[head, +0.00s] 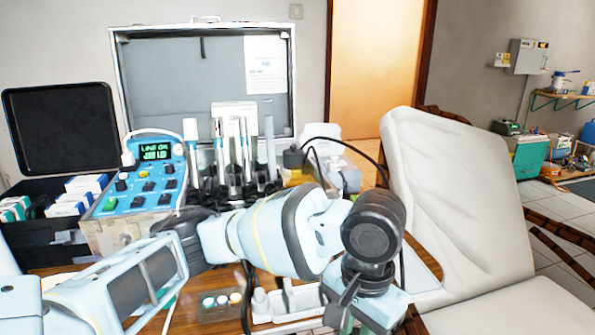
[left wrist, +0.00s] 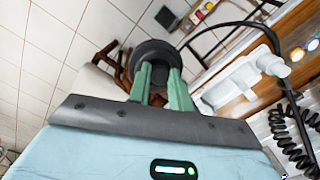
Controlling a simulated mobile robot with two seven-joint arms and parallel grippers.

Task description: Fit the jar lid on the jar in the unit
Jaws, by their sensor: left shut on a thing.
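My left gripper (left wrist: 162,72) shows two green fingers in the left wrist view, shut on a round black lid (left wrist: 153,50). A black hose runs close by the lid and curves off to the right. In the head view my left arm crosses the front of the unit, and its wrist hides the fingers and the lid. The unit is an open grey case (head: 205,75) with upright handpieces in front of it. An amber vessel (head: 297,178) with a dark top stands at its right; I cannot tell whether it is the jar. My right gripper is out of view.
A blue control box (head: 145,190) stands left of the handpieces, beside an open black case (head: 62,130). A white padded chair (head: 455,190) stands close on the right. Small coloured pots (head: 222,299) lie at the table front. Black cable loops (head: 345,142) arch over the table.

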